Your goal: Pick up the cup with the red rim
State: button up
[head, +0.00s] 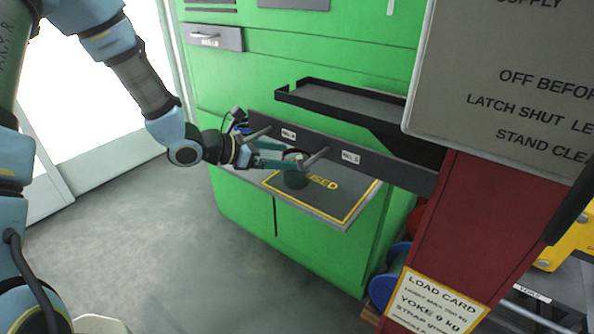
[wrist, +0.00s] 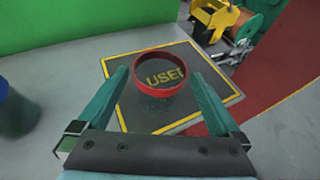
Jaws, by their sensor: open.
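The cup with the red rim (wrist: 166,57) stands over the yellow-bordered mat marked USED, and the lettering shows inside its rim in the wrist view. In the wrist view the gripper (wrist: 158,82) has one finger on each side of the rim. The cup appears between the fingers, and I cannot tell whether either touches it. Part of the cup is hidden by the gripper in the head view.
The grey shelf (head: 341,223) bears the mat. A dark rail with pegs (head: 375,168) and a black tray (head: 345,98) are close to my gripper. A dark blue rounded thing (wrist: 16,108) is at the left. A red post (head: 455,220) stands at right.

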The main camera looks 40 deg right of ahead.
jog(key=shift+p+x, duration=1.2)
jog(key=shift+x, duration=2.35)
jog(key=shift+a+f, duration=0.1)
jog(key=shift+f, duration=0.1)
jog(key=c, duration=1.2)
jog(key=shift+r, duration=0.15)
